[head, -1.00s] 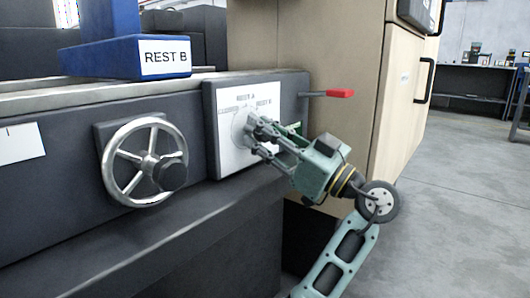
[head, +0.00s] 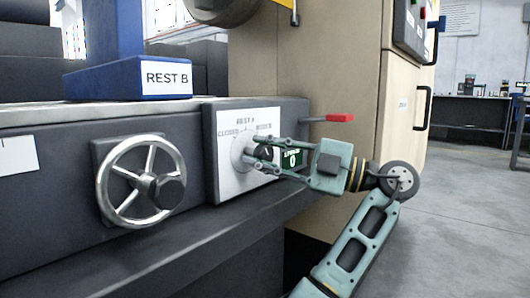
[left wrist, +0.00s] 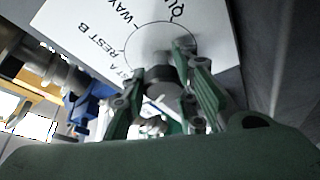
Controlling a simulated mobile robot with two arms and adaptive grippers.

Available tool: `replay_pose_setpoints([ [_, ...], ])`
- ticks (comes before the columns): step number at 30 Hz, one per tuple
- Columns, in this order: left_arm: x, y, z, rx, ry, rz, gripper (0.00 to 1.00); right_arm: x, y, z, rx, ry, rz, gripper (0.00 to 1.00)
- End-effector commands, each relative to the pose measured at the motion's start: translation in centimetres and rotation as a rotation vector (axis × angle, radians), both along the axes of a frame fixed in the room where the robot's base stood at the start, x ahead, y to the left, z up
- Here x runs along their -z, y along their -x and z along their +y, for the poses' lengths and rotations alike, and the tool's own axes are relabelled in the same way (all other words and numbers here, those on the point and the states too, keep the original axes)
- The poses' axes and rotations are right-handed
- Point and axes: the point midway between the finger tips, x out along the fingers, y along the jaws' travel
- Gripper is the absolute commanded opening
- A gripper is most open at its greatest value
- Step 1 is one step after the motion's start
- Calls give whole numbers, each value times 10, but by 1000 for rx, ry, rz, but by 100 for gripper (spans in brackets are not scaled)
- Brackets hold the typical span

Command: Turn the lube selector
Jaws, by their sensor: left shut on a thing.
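The lube selector is a black knob (head: 263,153) on a pale round dial (head: 241,152), set on a white label plate (head: 228,180). The plate reads "CLOSED", "REST A" and "REST B" in the head view. My left gripper (head: 264,152) comes in from the right and is shut on the knob, with one finger above and one below. In the left wrist view the gripper's green fingers (left wrist: 156,92) straddle the dark knob (left wrist: 163,82). Which mark the knob points at cannot be read. My right gripper is not in view.
A red-handled lever (head: 340,118) sticks out above my gripper. A spoked handwheel (head: 141,181) is left of the plate. A beige cabinet (head: 300,60) stands behind; open floor lies to the right.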

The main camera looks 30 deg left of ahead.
Motion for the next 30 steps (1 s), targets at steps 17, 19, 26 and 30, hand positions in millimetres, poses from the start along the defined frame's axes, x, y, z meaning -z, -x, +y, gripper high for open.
replay_pose_setpoints([
  [17, -8, 1, 0, 8, 5, -267, 0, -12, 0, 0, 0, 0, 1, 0],
  [19, -8, 1, 0, 8, 6, -276, 0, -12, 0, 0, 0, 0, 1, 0],
  [26, -8, 1, 0, 7, 5, -283, 0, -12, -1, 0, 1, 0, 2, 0],
  [30, -8, 2, 0, 7, 5, -283, 0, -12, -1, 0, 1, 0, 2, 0],
])
